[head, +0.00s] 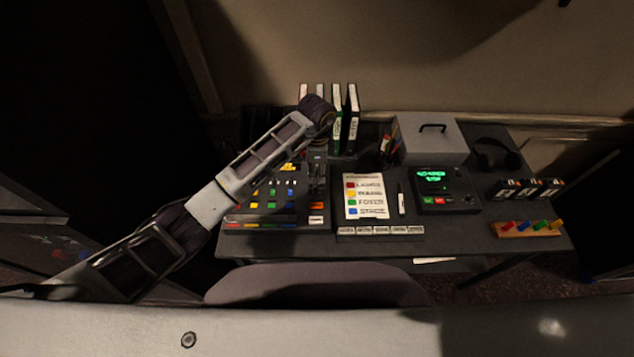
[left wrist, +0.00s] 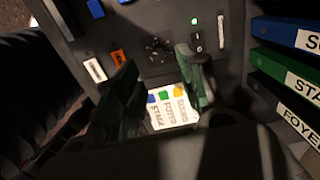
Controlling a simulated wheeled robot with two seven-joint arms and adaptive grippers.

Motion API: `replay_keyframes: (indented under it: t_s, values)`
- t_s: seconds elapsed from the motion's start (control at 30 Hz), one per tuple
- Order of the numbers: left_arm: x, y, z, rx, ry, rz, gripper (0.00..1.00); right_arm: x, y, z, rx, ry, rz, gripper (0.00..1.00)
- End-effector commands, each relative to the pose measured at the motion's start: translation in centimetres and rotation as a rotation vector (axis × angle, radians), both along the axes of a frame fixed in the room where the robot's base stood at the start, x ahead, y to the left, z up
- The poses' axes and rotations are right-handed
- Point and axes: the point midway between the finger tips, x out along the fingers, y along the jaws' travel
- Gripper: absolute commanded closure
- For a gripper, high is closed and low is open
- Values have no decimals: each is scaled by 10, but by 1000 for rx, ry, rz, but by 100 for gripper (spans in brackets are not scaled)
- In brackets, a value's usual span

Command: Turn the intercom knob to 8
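In the left wrist view a dark round knob (left wrist: 158,48) with pale marks around it sits on the dark mixing desk panel. I cannot read its setting or any label. My left gripper (left wrist: 158,60) is open, with its two dark green fingers apart on either side of the knob in the picture; I see no contact. In the head view the left gripper (head: 318,168) hangs, dark and small, over the right part of the mixing desk (head: 262,222), and the knob cannot be made out there. My right gripper is not in view.
Binders (head: 351,115) stand behind the desk, close to the left gripper; they also show in the left wrist view (left wrist: 290,75). A colour-coded sheet (head: 364,196), a pen (head: 402,204) and a green-display unit (head: 445,190) lie to the right. A grey box (head: 430,142) stands behind.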

Motion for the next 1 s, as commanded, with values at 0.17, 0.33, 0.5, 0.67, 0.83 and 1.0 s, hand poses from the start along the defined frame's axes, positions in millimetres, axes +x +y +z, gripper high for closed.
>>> replay_keyframes:
  t_s: [0.17,0.33,0.5,0.67,0.83,1.0]
  values:
    - [-1,0,-24,0,2,0,60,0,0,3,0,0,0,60]
    - [-1,0,-46,1,1,0,60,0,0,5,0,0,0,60]
    - [-1,0,-63,0,2,-1,60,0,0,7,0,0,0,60]
    - [0,0,-71,1,0,-1,60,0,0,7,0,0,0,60]
    - [0,0,-73,1,-1,-1,60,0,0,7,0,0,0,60]
    - [0,0,-73,1,-1,-1,60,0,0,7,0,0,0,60]
